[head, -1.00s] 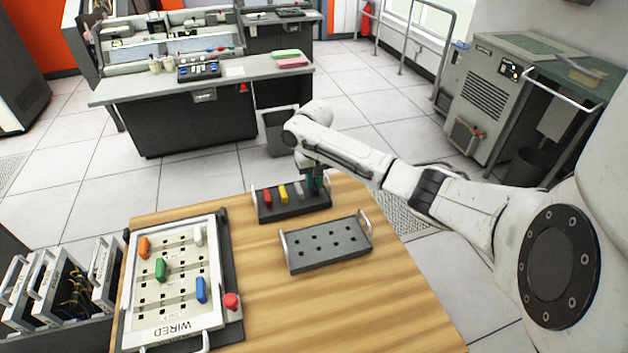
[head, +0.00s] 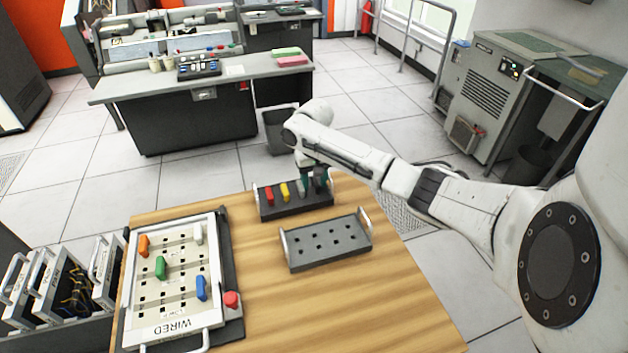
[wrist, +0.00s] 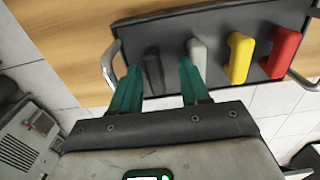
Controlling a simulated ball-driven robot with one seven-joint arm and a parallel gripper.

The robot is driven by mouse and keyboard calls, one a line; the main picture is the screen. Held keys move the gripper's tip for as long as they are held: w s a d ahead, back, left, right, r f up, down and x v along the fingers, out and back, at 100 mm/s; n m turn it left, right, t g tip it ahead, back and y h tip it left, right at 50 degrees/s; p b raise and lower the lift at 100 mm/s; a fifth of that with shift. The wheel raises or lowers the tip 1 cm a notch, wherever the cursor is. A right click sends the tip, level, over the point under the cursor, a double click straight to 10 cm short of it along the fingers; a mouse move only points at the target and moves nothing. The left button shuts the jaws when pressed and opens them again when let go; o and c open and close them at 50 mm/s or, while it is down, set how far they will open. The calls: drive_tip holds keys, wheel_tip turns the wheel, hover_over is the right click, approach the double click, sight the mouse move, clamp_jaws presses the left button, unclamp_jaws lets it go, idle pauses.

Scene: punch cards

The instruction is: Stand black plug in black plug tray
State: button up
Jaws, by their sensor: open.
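The black plug (head: 320,178) stands at the right end of the dark plug tray (head: 295,207), beside the grey plug (head: 301,189). The wrist view shows the black plug (wrist: 153,72) and the tray's bare rim (wrist: 125,40). My gripper (wrist: 158,68) is open, with its teal fingers on either side of the black plug and slightly back from it. The right-hand finger in that view is close to the grey plug. In the head view my gripper (head: 312,168) is just above that end of the tray. How deep the plug sits is hidden.
A yellow plug (head: 284,192) and a red plug (head: 269,196) stand in the same tray. An empty dark tray (head: 326,243) with holes lies nearer. A white plugboard (head: 178,275) with coloured plugs is on the left. Bare wood lies at the front right.

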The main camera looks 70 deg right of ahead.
sight(314, 183)
wheel_tip(314, 183, up, 11)
drive_tip(key=shift+f, duration=0.2)
idle(0.8)
